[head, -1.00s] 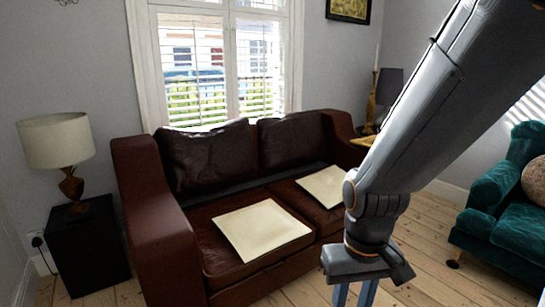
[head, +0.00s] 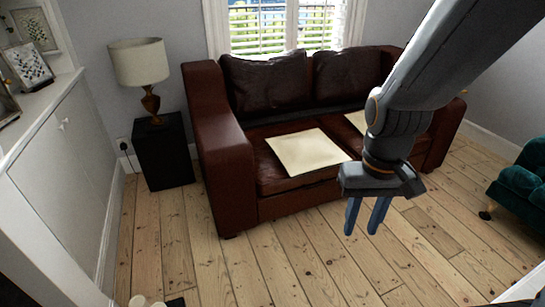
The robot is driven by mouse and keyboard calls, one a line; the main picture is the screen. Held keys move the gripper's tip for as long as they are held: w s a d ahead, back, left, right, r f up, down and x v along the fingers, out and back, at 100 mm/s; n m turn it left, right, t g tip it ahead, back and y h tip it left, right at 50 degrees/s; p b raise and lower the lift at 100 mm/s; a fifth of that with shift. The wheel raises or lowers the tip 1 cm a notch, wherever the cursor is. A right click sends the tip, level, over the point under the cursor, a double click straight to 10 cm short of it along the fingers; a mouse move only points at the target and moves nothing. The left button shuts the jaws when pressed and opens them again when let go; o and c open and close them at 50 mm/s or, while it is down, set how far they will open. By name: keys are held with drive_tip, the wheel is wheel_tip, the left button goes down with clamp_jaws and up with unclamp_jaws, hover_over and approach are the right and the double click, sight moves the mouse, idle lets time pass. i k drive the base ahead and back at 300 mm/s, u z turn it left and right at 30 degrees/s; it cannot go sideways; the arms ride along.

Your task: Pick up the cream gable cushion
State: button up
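Two flat cream cushions lie on the seat of a brown leather sofa (head: 222,150). The nearer cushion (head: 306,152) is on the left seat and lies fully in view. The farther cushion (head: 357,121) is on the right seat and is mostly hidden behind my arm. I cannot tell which of them is the gable cushion. My gripper (head: 361,232) points down over the floor in front of the sofa, to the right of and nearer than the left cushion. Its two blue fingers are apart with nothing between them.
A black side table (head: 163,155) with a lamp (head: 139,63) stands left of the sofa. A white cabinet (head: 62,165) runs along the left wall. A green armchair (head: 522,185) is at the right. The floorboards (head: 270,262) before the sofa are clear.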

sight(300, 153)
drive_tip(key=u, duration=0.75)
drive_tip(key=k, duration=1.05)
drive_tip(key=u, duration=0.25)
drive_tip(key=i, duration=0.5)
drive_tip(key=z, duration=1.3)
drive_tip(key=i, duration=1.35)
drive_tip(key=z, duration=0.15)
